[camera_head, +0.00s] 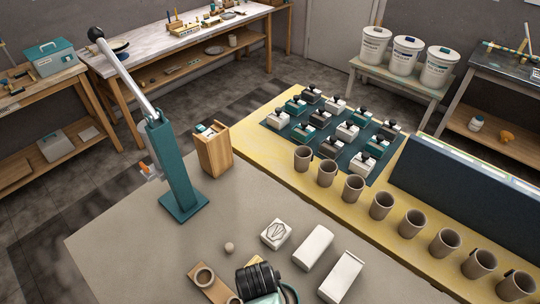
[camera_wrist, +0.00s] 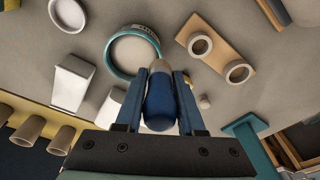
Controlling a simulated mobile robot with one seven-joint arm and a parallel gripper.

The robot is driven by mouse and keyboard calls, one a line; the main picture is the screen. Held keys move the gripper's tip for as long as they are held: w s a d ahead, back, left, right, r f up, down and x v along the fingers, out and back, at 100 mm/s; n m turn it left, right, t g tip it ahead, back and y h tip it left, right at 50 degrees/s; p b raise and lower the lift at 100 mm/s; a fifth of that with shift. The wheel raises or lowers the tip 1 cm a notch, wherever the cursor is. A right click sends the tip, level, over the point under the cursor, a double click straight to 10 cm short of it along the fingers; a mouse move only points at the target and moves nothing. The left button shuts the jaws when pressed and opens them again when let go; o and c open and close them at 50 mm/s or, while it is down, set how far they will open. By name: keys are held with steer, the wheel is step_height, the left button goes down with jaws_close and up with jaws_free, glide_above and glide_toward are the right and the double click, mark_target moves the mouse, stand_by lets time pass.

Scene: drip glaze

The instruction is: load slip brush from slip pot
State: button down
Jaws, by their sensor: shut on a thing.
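My gripper (camera_wrist: 160,77) is shut on the slip brush (camera_wrist: 159,103), a thick blue handle with a pale beige end, between its two blue fingers. The slip pot (camera_wrist: 110,54) shows in the wrist view as a round teal-and-white rim around a grey inside. The brush's pale end overlaps the near right part of this rim; I cannot tell whether it is above or inside the pot. Any bristles are hidden. In the head view the teal rim (camera_head: 293,290) is mostly hidden behind my black wrist part at the bottom edge.
A wooden board (camera_wrist: 221,56) with two small cups lies beside the pot. White blocks (camera_head: 313,247) stand on the grey table. A row of brown mugs (camera_head: 354,188) lines the yellow strip. A teal post (camera_head: 172,170) and a wooden box (camera_head: 213,152) stand farther left.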

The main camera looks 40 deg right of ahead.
steer(key=s+d+m, duration=0.1)
steer(key=d, duration=0.1)
steer(key=s+d+m+p, duration=0.1)
steer(key=m, duration=0.1)
steer(key=shift+s+d+r+h, duration=0.15)
steer(key=shift+s+d+h, duration=0.25)
steer(key=shift+p, duration=0.35)
steer(key=shift+s+a+b+x, duration=0.15)
steer(key=shift+a+b+x, duration=0.1)
steer(key=shift+b+x, duration=0.9)
steer(key=shift+s+a+b+x, duration=0.1)
steer(key=shift+a+b+x, duration=0.15)
steer(key=shift+b+x, duration=0.85)
steer(key=shift+s+a+b+x, duration=0.15)
steer(key=shift+a+b+x, duration=0.3)
steer(key=shift+x, duration=1.2)
steer(key=shift+d+f, duration=0.15)
steer(key=shift+f, duration=0.1)
steer(key=shift+r, duration=0.15)
steer(key=p+v, duration=0.5)
steer(key=shift+p, duration=0.3)
